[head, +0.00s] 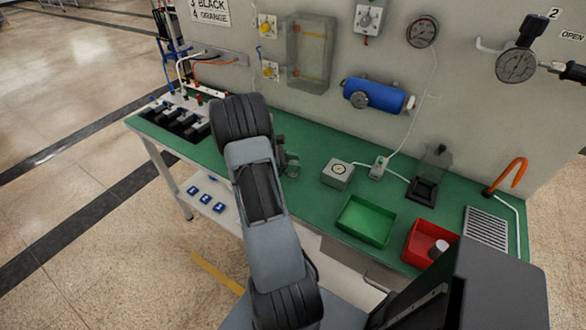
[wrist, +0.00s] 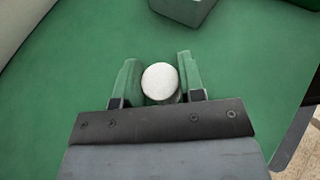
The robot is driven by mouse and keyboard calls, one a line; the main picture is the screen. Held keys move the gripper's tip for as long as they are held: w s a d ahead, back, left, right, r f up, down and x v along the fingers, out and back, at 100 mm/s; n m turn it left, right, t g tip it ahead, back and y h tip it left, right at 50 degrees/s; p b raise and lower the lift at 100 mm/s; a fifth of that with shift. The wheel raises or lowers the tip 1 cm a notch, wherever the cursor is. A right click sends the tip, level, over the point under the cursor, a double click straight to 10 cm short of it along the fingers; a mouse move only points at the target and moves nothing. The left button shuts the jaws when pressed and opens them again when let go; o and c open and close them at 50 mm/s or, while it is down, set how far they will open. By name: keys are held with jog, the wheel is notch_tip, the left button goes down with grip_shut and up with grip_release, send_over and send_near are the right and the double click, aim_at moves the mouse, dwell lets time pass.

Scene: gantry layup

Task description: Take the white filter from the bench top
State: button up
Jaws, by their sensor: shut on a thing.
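The white filter (wrist: 160,80) is a short white cylinder with a round top, seen from above in the wrist view. It stands between the two fingers of my gripper (wrist: 160,84), which are shut on it, one on each side. The green bench top (wrist: 70,75) lies under it; I cannot tell whether the filter touches the surface. In the head view my gripper (head: 288,165) is low over the bench, left of the middle, partly hidden by my arm. The filter cannot be made out clearly there.
Right of my gripper are a grey box with a dial (head: 338,173), a green tray (head: 364,221) and a red tray (head: 420,246) holding a white piece. A rack with black slots (head: 178,120) is at the left end. The wall (head: 300,20) carries gauges and a blue cylinder (head: 375,95).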

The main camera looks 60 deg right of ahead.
jog(key=shift+c, duration=0.6)
jog(key=shift+r, duration=0.1)
